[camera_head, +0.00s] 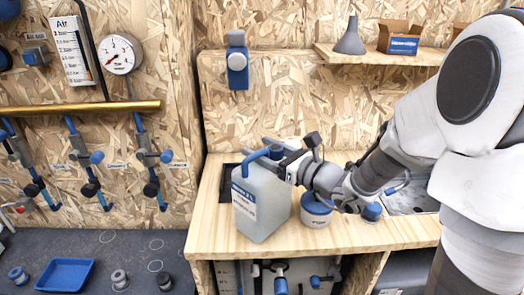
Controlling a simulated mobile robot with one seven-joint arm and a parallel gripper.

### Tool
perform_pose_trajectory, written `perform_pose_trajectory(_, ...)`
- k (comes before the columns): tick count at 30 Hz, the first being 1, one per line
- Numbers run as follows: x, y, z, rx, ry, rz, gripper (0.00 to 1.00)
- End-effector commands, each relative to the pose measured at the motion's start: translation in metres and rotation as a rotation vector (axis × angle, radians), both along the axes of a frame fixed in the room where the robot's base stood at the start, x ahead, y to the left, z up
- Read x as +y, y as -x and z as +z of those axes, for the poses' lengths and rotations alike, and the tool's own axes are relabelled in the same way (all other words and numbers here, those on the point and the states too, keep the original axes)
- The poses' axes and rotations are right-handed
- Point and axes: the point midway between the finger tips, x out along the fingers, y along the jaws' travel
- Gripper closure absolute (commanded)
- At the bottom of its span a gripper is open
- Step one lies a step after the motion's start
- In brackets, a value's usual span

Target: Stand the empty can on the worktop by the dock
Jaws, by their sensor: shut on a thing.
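A pale grey-blue can (261,208) with a white label and a blue handle is upright at the left part of the wooden worktop (365,235). My gripper (277,156) is at the can's top and is shut on its blue handle. The fingertips are partly hidden by the handle. The can's base appears to be at the worktop, but I cannot tell whether it touches. A dark square recess (229,178), possibly the dock, shows behind and left of the can, partly hidden by it.
A white tub with a blue lid (316,210) stands close right of the can, under my wrist. A shelf (378,57) holds a funnel (350,38) and a box (399,38). The front worktop strip is clear.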

Motion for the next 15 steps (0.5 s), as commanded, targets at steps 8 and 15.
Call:
perform_pose_trajectory(8, 0.0004, 0.0001, -0.0023, -0.002, -0.001, 0.001, 1.0)
perform_pose_trajectory(15, 0.0003, 0.0001, -0.0016, -0.001, 0.0, 0.001, 0.0)
